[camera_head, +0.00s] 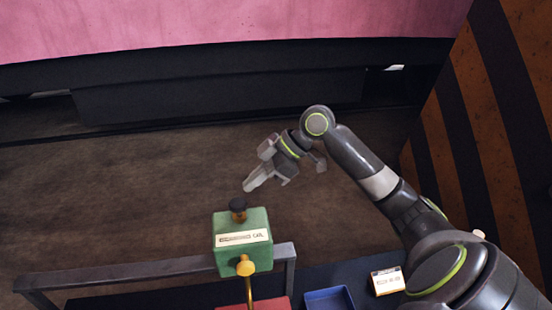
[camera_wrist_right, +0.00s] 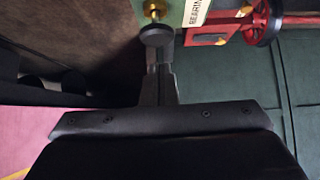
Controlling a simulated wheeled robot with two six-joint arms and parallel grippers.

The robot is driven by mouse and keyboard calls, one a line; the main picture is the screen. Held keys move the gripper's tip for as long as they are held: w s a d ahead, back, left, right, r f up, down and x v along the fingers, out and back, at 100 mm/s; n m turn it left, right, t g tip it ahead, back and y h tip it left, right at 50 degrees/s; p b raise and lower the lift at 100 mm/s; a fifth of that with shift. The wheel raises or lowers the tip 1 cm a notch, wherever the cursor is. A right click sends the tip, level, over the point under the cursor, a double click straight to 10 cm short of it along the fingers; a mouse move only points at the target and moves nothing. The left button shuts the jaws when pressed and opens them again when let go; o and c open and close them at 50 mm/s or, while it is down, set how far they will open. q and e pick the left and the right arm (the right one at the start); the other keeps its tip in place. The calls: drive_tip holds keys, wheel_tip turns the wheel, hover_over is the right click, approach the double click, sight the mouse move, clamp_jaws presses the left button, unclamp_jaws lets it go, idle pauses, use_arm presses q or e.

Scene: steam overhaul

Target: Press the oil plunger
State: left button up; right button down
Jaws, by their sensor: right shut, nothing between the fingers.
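The oil plunger (camera_head: 238,208) has a black round knob on a brass stem and stands on top of a green box (camera_head: 233,226) with a white label. My right gripper (camera_head: 250,186) is above and just behind the knob in the head view, with its fingers shut and empty. In the right wrist view the black knob (camera_wrist_right: 156,34) shows at the tips of the shut fingers (camera_wrist_right: 161,62). I cannot tell whether they touch. The brass stem (camera_wrist_right: 154,9) shows beyond the knob. My left gripper is not in view.
A yellow knob (camera_head: 245,266) sticks out of the box's front. A grey metal rail (camera_head: 120,273) runs beside the box. A blue tray (camera_head: 329,299) and a white label card (camera_head: 387,281) lie at the lower right. A striped panel (camera_head: 490,110) stands at right.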

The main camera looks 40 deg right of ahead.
drive_tip(key=b+v, duration=0.2)
drive_tip(key=v, duration=0.5)
drive_tip(key=shift+w, duration=0.15)
idle(0.8)
